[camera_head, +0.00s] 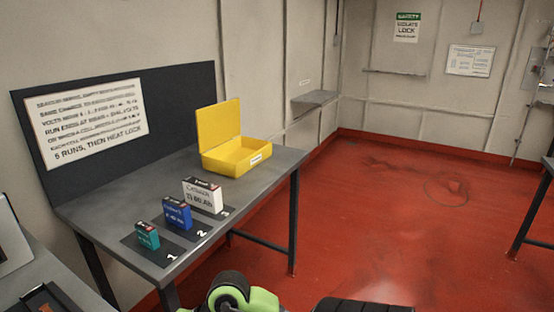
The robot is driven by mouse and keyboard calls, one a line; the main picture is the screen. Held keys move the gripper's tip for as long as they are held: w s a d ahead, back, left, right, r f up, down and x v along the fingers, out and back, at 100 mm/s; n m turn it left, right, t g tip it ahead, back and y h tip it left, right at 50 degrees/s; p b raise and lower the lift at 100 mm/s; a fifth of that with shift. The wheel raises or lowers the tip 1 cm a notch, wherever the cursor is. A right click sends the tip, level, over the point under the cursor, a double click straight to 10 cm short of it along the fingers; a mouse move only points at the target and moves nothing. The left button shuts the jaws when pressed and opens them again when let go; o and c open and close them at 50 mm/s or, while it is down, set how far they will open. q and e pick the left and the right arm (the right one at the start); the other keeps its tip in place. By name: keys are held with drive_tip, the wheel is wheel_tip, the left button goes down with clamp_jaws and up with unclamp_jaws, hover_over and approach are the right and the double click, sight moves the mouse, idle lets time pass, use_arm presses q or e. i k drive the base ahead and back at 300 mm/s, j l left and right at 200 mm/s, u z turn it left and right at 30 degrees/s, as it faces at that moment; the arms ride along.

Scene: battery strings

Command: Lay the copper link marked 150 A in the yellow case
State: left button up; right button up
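The yellow case (236,158) stands open near the far end of the grey table, its lid raised at the back. It has a small white label on its front. The inside is only partly visible, and I cannot make out anything lying in it. I cannot identify a copper link marked 150 A anywhere in this view. Neither gripper can be made out in the head view.
On the grey table (262,172), a teal box (147,235), a blue box (177,213) and a white box (203,196) stand on dark mats. A sign board (87,122) rises behind. A dark item (45,303) is cut off at lower left. Red floor (390,215) is open at right.

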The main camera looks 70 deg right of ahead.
sight(238, 161)
drive_tip(key=l+z, duration=0.2)
drive_tip(key=l, duration=0.3)
drive_tip(key=i+l+z, duration=0.2)
drive_tip(key=l, duration=0.25)
drive_tip(key=l+z, duration=0.2)
drive_tip(key=l, duration=0.25)
drive_tip(key=i+l+z, duration=0.25)
drive_tip(key=l, duration=0.2)
drive_tip(key=k, duration=0.1)
